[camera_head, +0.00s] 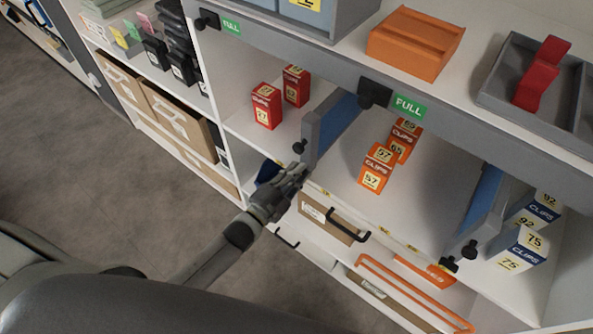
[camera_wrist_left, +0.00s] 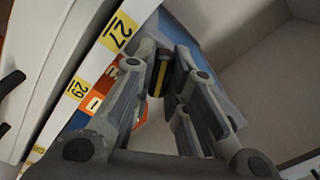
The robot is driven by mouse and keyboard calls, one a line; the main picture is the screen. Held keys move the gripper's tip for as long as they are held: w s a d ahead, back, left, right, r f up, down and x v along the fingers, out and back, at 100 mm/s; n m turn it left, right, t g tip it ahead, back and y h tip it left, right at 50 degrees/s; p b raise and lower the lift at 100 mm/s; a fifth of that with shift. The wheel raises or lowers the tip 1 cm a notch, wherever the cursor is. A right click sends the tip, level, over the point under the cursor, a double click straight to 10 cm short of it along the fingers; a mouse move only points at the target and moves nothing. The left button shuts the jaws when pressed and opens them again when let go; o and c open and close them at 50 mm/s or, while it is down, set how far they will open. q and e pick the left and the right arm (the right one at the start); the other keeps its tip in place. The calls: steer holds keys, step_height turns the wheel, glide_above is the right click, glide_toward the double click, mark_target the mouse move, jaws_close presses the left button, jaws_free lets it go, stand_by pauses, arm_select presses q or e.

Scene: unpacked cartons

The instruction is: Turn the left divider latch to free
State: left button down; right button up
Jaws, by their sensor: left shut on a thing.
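The left divider (camera_head: 312,137) is a grey and blue panel standing on the middle shelf, with a black knob (camera_head: 299,147) on its front. My left gripper (camera_head: 300,172) is at the foot of this divider, by the shelf's front edge. In the left wrist view its fingers (camera_wrist_left: 165,82) are closed around a small black latch piece with a yellow stripe (camera_wrist_left: 158,78), in front of the blue divider panel (camera_wrist_left: 180,38). The fingers hide much of the latch, so I cannot tell its exact angle. My right gripper is not in view.
Red boxes (camera_head: 266,106) stand left of the divider and orange boxes (camera_head: 376,169) right of it. A right divider (camera_head: 484,205) stands further right, beside white-blue boxes (camera_head: 519,250). A black handle (camera_head: 348,226) and an orange rail (camera_head: 415,294) are below the shelf edge.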

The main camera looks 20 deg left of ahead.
arm_select(q)
steer(key=n+p, duration=0.1)
steer(key=n, duration=1)
steer(key=shift+f+n, duration=0.1)
steer(key=shift+n, duration=0.4)
steer(key=c, duration=1.4)
jaws_free()
steer(key=shift+c, duration=0.2)
steer(key=shift+s, duration=0.15)
steer(key=v, duration=1.1)
steer(key=shift+s+a, duration=0.15)
steer(key=shift+s, duration=0.2)
